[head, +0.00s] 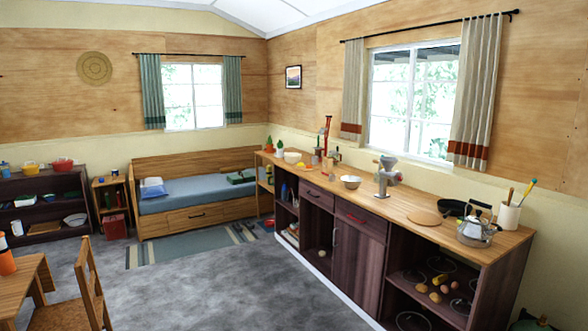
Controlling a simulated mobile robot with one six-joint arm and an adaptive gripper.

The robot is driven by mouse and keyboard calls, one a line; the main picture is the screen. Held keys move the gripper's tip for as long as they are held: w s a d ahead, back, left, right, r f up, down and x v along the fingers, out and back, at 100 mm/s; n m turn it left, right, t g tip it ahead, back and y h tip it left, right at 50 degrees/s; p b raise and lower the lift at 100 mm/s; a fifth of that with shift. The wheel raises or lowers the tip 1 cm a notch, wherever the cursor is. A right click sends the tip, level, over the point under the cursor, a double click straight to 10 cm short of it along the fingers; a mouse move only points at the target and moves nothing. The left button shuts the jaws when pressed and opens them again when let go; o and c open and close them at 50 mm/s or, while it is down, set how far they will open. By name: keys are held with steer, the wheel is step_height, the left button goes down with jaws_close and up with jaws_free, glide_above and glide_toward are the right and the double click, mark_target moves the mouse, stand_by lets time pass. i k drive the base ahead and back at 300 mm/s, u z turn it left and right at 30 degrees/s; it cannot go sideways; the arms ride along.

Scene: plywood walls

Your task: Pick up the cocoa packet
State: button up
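I cannot make out a cocoa packet for certain; the small items in the room are too small to read. Several small items stand at the far end of the long wooden counter (385,211), near a tall red object (326,133). More small items sit on the dark shelf unit (45,226) at the left. My gripper is not in view.
The counter also holds a metal bowl (350,182), a grey grinder (386,176), a round board (424,218), a dark pan (453,208) and a kettle (478,229). A chair (88,285) and table (20,280) stand front left. Grey floor (215,290) is clear mid-room.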

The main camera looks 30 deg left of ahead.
mark_target(327, 162)
steer(key=u, duration=0.85)
steer(key=k, duration=1)
steer(key=z, duration=0.05)
steer(key=i, duration=0.9)
